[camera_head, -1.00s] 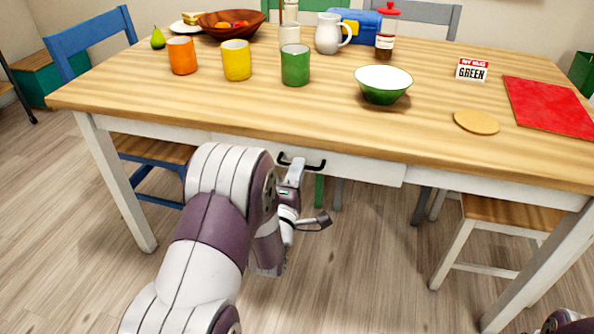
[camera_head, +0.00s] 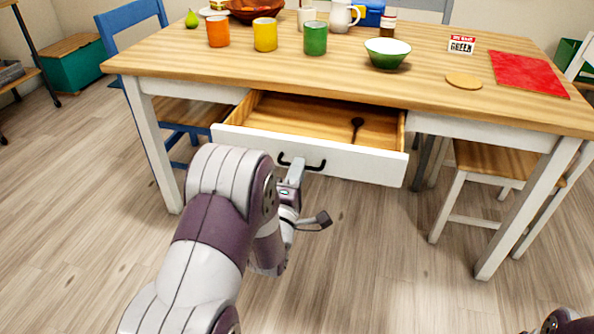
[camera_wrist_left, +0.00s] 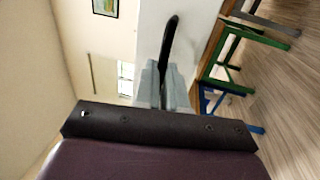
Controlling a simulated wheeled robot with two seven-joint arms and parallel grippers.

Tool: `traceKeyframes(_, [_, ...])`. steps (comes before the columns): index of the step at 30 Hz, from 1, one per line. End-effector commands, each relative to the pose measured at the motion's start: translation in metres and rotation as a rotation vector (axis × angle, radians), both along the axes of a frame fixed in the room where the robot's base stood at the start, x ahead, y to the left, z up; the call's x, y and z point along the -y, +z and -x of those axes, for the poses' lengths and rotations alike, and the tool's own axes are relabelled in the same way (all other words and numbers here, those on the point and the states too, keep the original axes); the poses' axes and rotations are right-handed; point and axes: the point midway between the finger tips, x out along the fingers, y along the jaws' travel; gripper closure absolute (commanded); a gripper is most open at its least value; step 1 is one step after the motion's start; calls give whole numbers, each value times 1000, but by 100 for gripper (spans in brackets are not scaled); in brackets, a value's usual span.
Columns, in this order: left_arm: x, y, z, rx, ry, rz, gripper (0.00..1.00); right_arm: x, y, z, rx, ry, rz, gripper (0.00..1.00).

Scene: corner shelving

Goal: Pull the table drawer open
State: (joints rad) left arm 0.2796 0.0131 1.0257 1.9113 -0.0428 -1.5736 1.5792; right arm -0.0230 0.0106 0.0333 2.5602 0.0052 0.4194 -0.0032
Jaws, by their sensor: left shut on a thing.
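The table drawer (camera_head: 350,164) stands open, pulled out from under the wooden tabletop (camera_head: 300,72). Its white front faces me, and a dark spoon-like utensil (camera_head: 356,129) lies inside. A black handle (camera_head: 316,167) is on the drawer front. My left gripper (camera_head: 292,168) is shut on this handle. In the left wrist view the gripper fingers (camera_wrist_left: 165,82) close around the handle (camera_wrist_left: 169,42), with the white drawer front (camera_wrist_left: 198,35) behind it. At the bottom right of the head view only a bit of my right arm shows; its gripper is out of view.
Orange (camera_head: 218,31), yellow (camera_head: 265,34) and green (camera_head: 314,38) mugs, a green bowl (camera_head: 387,53) and a red mat (camera_head: 530,73) are on the tabletop. A blue chair (camera_head: 135,20) is at the left, a white chair (camera_head: 490,158) at the right. The floor before the drawer is clear.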

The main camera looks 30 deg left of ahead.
Motion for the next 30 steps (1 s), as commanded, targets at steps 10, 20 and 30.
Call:
traceKeyframes(10, [0,0,0,1,0,0,100,0,0,0,0,0,0,57])
traceKeyframes(20, [0,0,0,1,0,0,65,0,0,0,0,0,0,57])
traceKeyframes(30, [6,-6,28,-2,1,1,65,0,0,0,0,0,0,57])
